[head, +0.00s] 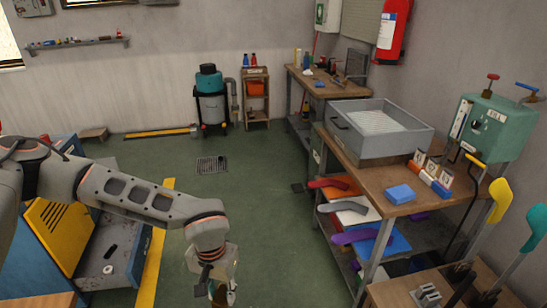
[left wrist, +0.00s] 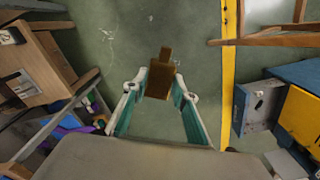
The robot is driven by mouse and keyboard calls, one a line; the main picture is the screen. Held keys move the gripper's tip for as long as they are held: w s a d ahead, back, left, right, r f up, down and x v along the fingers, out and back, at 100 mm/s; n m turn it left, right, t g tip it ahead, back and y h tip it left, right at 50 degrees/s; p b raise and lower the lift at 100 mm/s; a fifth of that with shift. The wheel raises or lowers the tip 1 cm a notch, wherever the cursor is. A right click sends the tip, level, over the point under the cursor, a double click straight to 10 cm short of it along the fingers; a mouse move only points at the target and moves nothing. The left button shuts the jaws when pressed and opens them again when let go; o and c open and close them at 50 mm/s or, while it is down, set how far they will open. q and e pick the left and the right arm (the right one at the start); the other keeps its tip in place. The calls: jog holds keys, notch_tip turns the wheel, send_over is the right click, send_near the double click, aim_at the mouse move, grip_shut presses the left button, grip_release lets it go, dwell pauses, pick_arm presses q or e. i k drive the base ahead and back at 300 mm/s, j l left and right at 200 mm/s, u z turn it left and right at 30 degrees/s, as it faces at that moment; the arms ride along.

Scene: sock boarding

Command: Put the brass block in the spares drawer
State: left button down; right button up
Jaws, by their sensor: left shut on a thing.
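My left gripper (head: 220,290) is at the bottom of the head view, over the green floor. In the left wrist view its teal fingers (left wrist: 160,100) are shut on the brass block (left wrist: 160,78), a brown piece with a narrower end pointing away. The block is held in the air. In the head view it is mostly hidden at the bottom edge. The drawer also shows at the right of the left wrist view (left wrist: 245,119), apart from the gripper. My right gripper is not seen.
A yellow floor stripe (head: 152,262) runs between drawer and gripper. The blue cabinet has a yellow panel (head: 60,235). A workbench (head: 375,180) with a grey tray (head: 375,150) stands at the right; its lower shelves hold coloured sock-like pieces. The floor between is mostly clear.

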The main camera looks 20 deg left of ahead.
aim_at(125, 234)
jog(key=i+j+u, duration=0.1)
jog(key=i+u, duration=0.3)
jog(key=i+l+u, duration=0.1)
jog(key=i+u, duration=0.3)
jog(key=i, duration=0.2)
jog(key=i+u, duration=0.25)
jog(key=i, duration=0.35)
jog(key=i+u, duration=0.3)
jog(key=i, duration=0.3)
jog(key=i+j, duration=0.15)
jog(key=i, duration=0.45)
jog(key=i+j+u, duration=0.1)
jog(key=i, duration=0.5)
